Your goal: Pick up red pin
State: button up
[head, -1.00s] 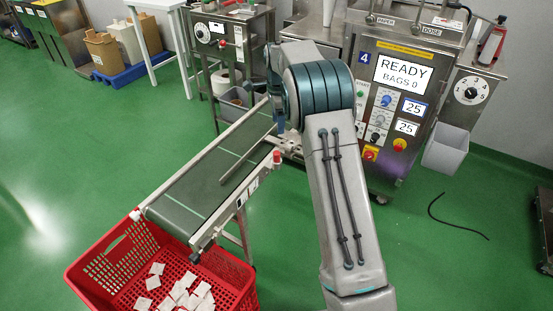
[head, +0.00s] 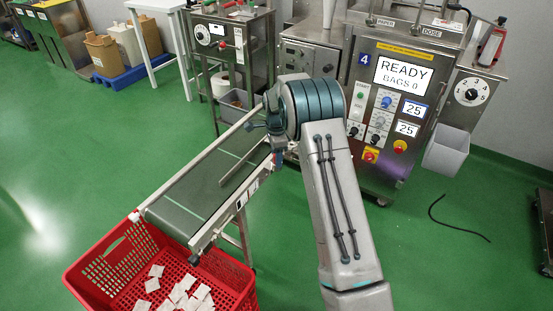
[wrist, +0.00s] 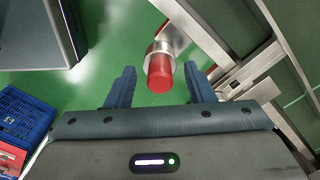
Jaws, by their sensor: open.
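The red pin (wrist: 159,74) is a short red cylinder on a silver metal collar at the conveyor's frame. In the wrist view it shows between my gripper's two blue fingers (wrist: 159,69), with a gap on each side. The fingers are apart and hold nothing; I cannot tell how far their tips are from the pin in depth. In the head view my gripper (head: 277,152) points down at the near side of the conveyor (head: 190,190) and hides the pin.
A red crate (head: 92,272) with several white teabags stands below the conveyor's lower end. The steel packing machine (head: 345,95) is close behind my arm. A blue crate (wrist: 24,112) shows at the left of the wrist view. Green floor is open left of the conveyor.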

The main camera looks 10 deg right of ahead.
jog(key=shift+f, duration=0.1)
grip_shut()
jog(key=shift+r, duration=0.55)
jog(key=r, duration=0.2)
jog(key=d+r, duration=0.1)
jog(key=shift+s+r, duration=0.2)
jog(key=shift+r, duration=0.15)
jog(key=s+d+r, duration=0.5)
jog(key=d+r, duration=0.1)
jog(key=d, duration=0.3)
jog(key=shift+d, duration=0.2)
jog(key=shift+r, duration=0.15)
notch_tip(320, 180, up, 6)
jog(key=p, duration=0.5)
